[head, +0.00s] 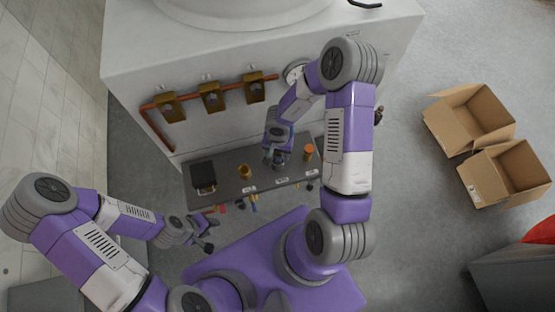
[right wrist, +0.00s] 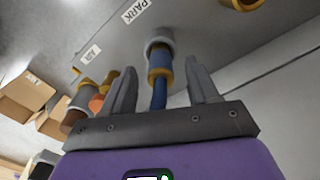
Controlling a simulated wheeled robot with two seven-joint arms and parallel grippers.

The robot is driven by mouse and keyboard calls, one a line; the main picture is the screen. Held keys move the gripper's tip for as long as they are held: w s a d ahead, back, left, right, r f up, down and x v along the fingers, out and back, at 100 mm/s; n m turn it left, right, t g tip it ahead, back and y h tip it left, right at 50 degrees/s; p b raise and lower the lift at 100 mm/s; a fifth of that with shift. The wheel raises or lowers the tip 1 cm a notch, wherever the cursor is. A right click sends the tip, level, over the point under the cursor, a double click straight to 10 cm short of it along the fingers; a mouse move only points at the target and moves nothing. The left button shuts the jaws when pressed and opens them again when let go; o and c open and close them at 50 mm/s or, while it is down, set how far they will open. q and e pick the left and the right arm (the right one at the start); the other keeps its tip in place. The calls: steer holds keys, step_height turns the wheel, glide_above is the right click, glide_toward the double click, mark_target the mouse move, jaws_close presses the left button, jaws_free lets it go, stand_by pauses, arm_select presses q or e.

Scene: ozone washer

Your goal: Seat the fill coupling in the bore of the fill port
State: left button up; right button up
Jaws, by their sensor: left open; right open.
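In the right wrist view, a brass coupling with a blue band and blue stem (right wrist: 158,75) stands in a grey collar at the panel, near a PARK label. It looks like the fill coupling. My right gripper (right wrist: 160,68) is open, its fingers on either side of it, with gaps visible. In the head view, my right gripper (head: 275,160) is over the dark shelf and its arm hides part of the shelf. A brass ring (head: 244,172) stands on the shelf; I cannot tell whether it is the fill port. My left gripper (head: 208,229) is open and empty, in front of the shelf.
The dark shelf (head: 222,180) carries a black box (head: 203,174) and an orange-topped fitting (head: 308,152). Coloured pieces hang at its front edge. Brass valves (head: 211,97) on a copper pipe line the white machine. Open cardboard boxes (head: 506,172) stand on the floor to the right.

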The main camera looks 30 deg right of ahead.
step_height(320, 180, down, 2)
steer(key=shift+f+b, duration=0.25)
steer(key=shift+b, duration=0.15)
jaws_close()
steer(key=shift+r, duration=0.1)
